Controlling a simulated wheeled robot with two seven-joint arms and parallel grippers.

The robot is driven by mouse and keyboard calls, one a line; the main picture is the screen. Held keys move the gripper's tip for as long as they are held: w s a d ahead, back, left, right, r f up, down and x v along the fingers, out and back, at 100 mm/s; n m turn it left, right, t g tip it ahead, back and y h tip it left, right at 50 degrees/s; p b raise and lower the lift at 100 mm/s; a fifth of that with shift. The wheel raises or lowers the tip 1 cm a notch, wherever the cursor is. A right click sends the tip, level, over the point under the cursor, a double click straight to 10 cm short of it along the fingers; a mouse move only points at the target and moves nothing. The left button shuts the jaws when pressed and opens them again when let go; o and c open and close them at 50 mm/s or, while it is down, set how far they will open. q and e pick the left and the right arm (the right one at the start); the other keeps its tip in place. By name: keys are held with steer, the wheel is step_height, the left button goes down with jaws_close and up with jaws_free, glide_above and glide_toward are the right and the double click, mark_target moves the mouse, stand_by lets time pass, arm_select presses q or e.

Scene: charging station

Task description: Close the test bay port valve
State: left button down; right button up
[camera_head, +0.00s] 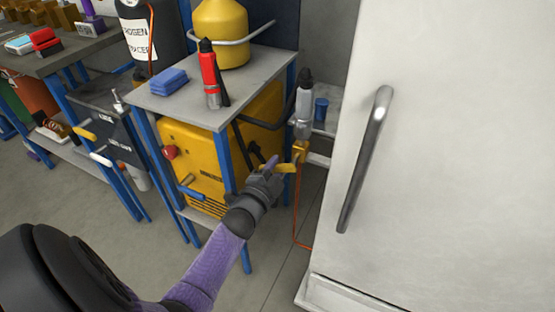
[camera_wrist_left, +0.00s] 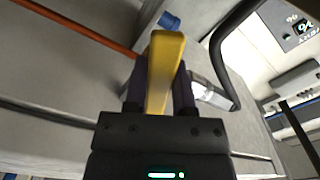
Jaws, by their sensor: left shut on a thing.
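The test bay port valve (camera_head: 301,150) is a brass-yellow body below a grey fitting, beside the white cabinet. Its yellow lever handle (camera_head: 288,168) points left from the body, roughly level. My left gripper (camera_head: 272,167) is shut on this handle. In the left wrist view the yellow handle (camera_wrist_left: 166,62) stands between my two dark fingers (camera_wrist_left: 160,92). The fingers hide part of the handle. My right gripper is in neither view.
The white cabinet (camera_head: 450,150) with a long metal handle (camera_head: 365,160) fills the right side. A blue-legged cart (camera_head: 232,165) with a yellow machine (camera_head: 195,150) stands left of the valve. An orange hose (camera_head: 297,215) hangs below the valve. Grey floor (camera_head: 60,205) is open at left.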

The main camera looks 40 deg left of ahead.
arm_select(q)
steer(key=m, duration=0.1)
steer(key=r+m, duration=0.1)
steer(key=m, duration=0.1)
steer(key=shift+a, duration=0.2)
steer(key=shift+s+r+m+p, duration=0.1)
steer(key=shift+r+m+p, duration=0.3)
steer(key=shift+m, duration=0.9)
steer(key=shift+c, duration=2.2)
jaws_free()
